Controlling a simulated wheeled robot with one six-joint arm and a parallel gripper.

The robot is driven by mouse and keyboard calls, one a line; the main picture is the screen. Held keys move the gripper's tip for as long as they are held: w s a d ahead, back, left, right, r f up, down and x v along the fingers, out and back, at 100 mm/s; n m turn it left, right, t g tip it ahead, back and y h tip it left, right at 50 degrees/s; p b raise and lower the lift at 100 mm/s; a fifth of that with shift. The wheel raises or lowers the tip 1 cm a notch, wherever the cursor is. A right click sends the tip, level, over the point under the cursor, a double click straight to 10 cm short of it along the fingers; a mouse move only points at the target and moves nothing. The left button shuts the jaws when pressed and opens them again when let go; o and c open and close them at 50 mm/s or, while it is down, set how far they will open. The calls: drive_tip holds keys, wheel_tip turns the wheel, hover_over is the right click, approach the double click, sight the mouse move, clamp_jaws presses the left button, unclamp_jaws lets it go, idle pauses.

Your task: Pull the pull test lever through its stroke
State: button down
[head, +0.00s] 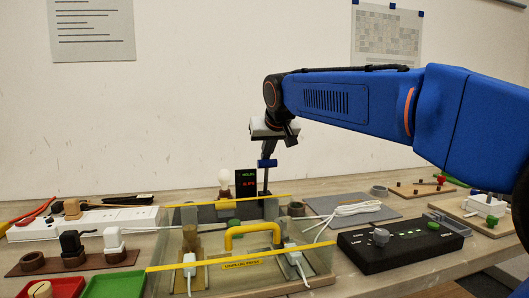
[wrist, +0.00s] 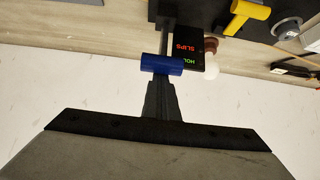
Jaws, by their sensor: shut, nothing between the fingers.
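The pull test lever has a blue crosswise grip (head: 266,163) on a thin dark upright post, behind the clear-walled box. The grip also shows in the wrist view (wrist: 161,65). My gripper (head: 267,153) points down from above with its fingers shut and nothing between them. In the wrist view its fingertips (wrist: 160,78) end right at the blue grip; I cannot tell whether they touch it.
The clear box (head: 165,240) with yellow edges and a yellow handle (head: 252,229) stands in front of the lever. A bulb (head: 224,179) is left of the display. A black switch panel (head: 400,243) and grey mat are at right; power strips and plugs at left.

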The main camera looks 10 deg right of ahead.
sight(271, 164)
drive_tip(key=shift+t, duration=0.7)
drive_tip(key=shift+s+f, duration=0.25)
drive_tip(key=shift+s, duration=0.5)
drive_tip(key=shift+s+f, duration=0.2)
drive_tip(key=shift+s, duration=0.5)
drive_tip(key=shift+s+f, duration=0.25)
drive_tip(key=shift+s, duration=0.5)
drive_tip(key=shift+s+f, duration=0.4)
drive_tip(key=shift+f, duration=0.05)
wheel_tip(271, 164, up, 4)
drive_tip(key=w, duration=0.3)
drive_tip(key=s+f+v, duration=0.1)
drive_tip(key=v, duration=0.8)
drive_tip(key=shift+s, duration=0.4)
